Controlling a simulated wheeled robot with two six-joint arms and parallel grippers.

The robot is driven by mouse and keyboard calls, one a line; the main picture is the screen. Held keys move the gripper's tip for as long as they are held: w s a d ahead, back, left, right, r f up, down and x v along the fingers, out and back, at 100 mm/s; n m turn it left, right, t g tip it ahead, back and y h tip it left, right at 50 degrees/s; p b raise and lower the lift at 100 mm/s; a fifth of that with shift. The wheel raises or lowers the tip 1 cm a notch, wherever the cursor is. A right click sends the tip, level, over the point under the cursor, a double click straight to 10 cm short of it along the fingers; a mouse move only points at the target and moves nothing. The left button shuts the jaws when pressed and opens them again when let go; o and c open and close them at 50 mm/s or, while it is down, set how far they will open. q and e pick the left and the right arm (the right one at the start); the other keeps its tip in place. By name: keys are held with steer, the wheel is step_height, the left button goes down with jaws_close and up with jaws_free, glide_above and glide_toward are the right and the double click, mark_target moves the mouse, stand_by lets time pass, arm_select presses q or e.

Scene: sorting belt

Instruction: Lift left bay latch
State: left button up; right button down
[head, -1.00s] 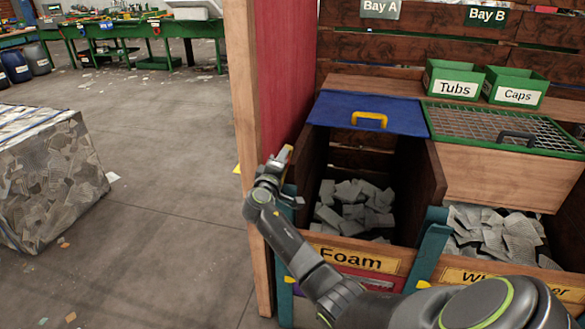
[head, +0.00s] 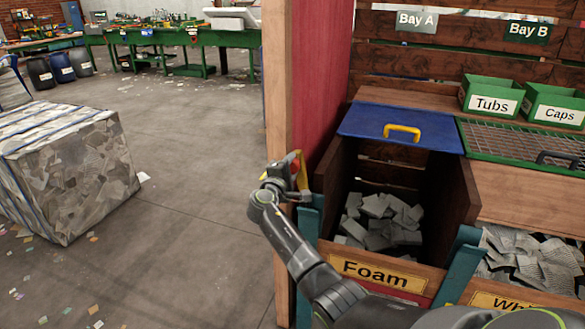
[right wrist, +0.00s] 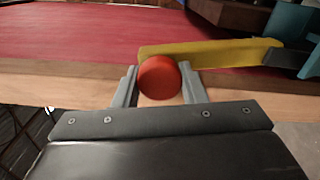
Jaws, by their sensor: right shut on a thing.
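The latch is a yellow lever (head: 301,178) with a red knob (head: 295,166), beside the red panel at the left of the Foam bay. My right gripper (head: 288,178) is at the lever's knob end. In the right wrist view the red knob (right wrist: 160,77) sits between the two grey fingertips, which are shut on it. The yellow lever (right wrist: 210,54) runs from behind the knob to a dark part at the right and lies nearly level in that picture. My left gripper is not in view.
The Foam bay (head: 330,180) holds grey blocks, with a blue lid (head: 375,128) at its back. A red panel (head: 322,75) and wooden post (head: 276,90) stand left of it. A mesh-lidded bay is at the right.

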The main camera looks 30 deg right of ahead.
steer(key=shift+r, duration=0.1)
steer(key=c, duration=0.9)
jaws_free()
steer(key=b+v, duration=0.2)
steer(key=v, duration=1.5)
steer(key=shift+s+b, duration=0.2)
steer(key=shift+b, duration=0.2)
